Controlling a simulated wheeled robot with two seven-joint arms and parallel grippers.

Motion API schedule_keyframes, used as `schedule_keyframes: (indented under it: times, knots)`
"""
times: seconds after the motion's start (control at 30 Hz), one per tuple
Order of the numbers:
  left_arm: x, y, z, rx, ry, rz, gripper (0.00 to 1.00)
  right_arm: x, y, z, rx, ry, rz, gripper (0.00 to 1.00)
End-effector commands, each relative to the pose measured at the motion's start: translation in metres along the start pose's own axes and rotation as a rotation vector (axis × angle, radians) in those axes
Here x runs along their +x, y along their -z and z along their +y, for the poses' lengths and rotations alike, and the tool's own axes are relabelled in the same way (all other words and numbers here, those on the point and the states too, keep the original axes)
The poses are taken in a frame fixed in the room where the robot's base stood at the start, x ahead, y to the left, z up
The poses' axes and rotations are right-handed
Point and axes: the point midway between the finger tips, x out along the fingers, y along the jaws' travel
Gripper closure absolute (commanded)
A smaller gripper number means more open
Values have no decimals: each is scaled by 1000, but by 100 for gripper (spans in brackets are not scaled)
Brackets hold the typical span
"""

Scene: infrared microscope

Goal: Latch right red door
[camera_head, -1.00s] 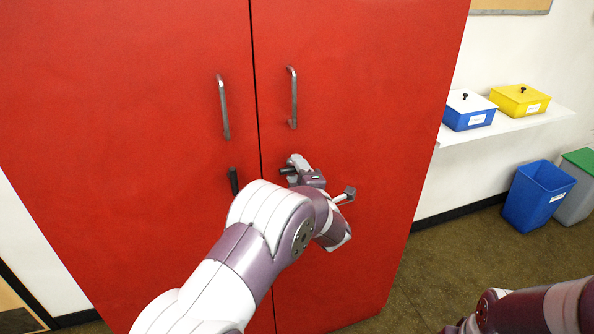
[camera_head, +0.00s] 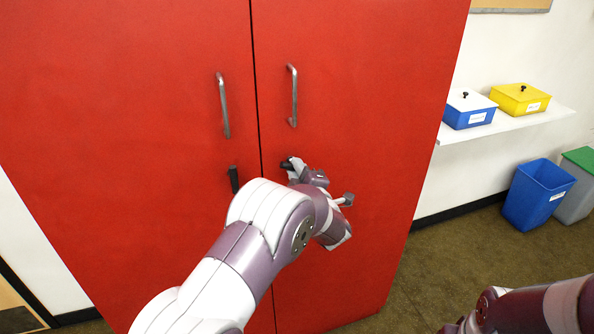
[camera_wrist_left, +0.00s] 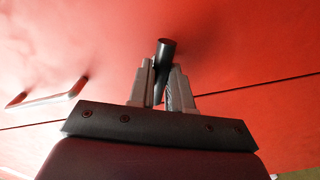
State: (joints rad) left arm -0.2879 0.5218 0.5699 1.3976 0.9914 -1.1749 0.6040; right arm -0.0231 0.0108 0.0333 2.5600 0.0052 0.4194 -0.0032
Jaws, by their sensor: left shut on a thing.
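The right red door (camera_head: 360,90) stands closed beside the left red door (camera_head: 130,100), with a thin dark seam between them. The right door's black latch handle (camera_head: 286,163) shows beside the seam, partly covered by my gripper. My left gripper (camera_head: 293,166) is at this latch. In the left wrist view the gripper (camera_wrist_left: 166,88) has its two fingers shut on the black latch handle (camera_wrist_left: 166,48), whose rounded end sticks out past the fingertips. The left door's black latch handle (camera_head: 233,179) hangs nearly upright. My right gripper is out of view.
Metal pull handles sit above the latches, one on the left door (camera_head: 223,105) and one on the right door (camera_head: 293,95). A white shelf (camera_head: 540,122) with blue and yellow boxes and a blue bin (camera_head: 538,195) are to the right. Floor beside the cabinet is clear.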

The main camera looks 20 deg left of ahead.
Motion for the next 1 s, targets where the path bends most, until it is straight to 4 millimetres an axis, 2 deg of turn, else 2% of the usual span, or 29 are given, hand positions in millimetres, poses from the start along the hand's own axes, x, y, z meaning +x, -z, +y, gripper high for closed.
schedule_keyframes:
  times: [0.47, 1.0]
  knots:
    - [0, 0, 0, 450, 1, -1, 100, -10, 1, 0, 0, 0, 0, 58]
    - [0, 1, 1, 957, 1, -2, 100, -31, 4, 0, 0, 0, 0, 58]
